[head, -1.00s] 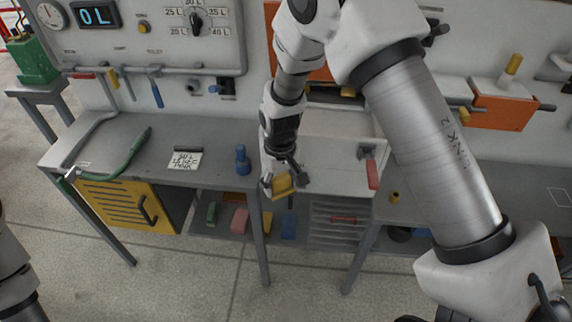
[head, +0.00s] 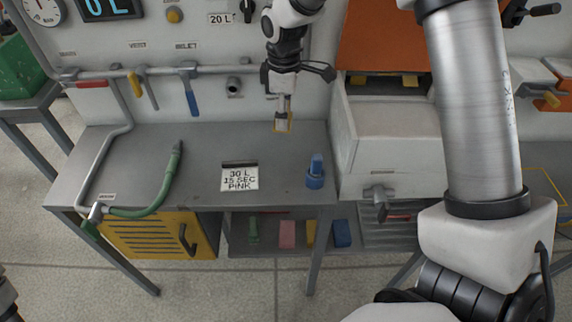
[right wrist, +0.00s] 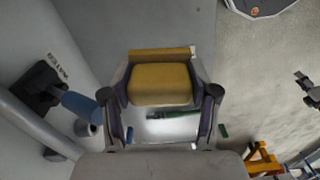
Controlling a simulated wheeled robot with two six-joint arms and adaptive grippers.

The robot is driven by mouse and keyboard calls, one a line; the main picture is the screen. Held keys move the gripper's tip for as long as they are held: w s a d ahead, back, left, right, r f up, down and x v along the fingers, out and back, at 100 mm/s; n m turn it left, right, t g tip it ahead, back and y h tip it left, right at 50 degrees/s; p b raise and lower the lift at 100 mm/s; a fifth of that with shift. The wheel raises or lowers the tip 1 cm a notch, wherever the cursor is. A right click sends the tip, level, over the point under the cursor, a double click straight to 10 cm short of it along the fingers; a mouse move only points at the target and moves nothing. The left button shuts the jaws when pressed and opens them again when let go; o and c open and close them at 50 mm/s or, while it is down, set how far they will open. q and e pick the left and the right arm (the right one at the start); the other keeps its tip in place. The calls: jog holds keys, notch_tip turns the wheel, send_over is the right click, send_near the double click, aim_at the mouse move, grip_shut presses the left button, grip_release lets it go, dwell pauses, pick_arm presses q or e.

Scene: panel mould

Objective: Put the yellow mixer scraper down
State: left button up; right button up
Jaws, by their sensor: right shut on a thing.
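The yellow mixer scraper (right wrist: 160,82) is held between the two fingers of my right gripper in the right wrist view, its broad yellow part showing. In the head view my right gripper (head: 284,108) points down above the back right of the grey bench (head: 140,150). Only narrow yellow edges of the scraper (head: 290,121) show there. It appears above the bench top; whether it touches is unclear.
A blue fitting (head: 315,173), a card reading 30 L, 15 SEC, PINK (head: 240,177) and a green hose (head: 150,197) lie on the bench. The white mixer body (head: 390,135) stands right. Bench middle is clear.

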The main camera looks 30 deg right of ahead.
jog(key=d+r+n, duration=0.1)
jog(key=d+r, duration=0.1)
jog(key=p, duration=0.1)
send_near(292, 165)
jog(key=shift+n, duration=0.3)
notch_tip(292, 165, down, 6)
jog(key=shift+w+a+r+p, duration=0.1)
jog(key=shift+a+p, duration=0.1)
jog(key=shift+p, duration=0.9)
jog(key=shift+f, duration=0.25)
pick_arm(q)
notch_tip(292, 165, up, 3)
jog(key=shift+s+d+f, duration=0.1)
pick_arm(e)
jog(key=shift+d, duration=0.1)
jog(key=shift+f, duration=0.1)
jog(key=o, duration=1.2)
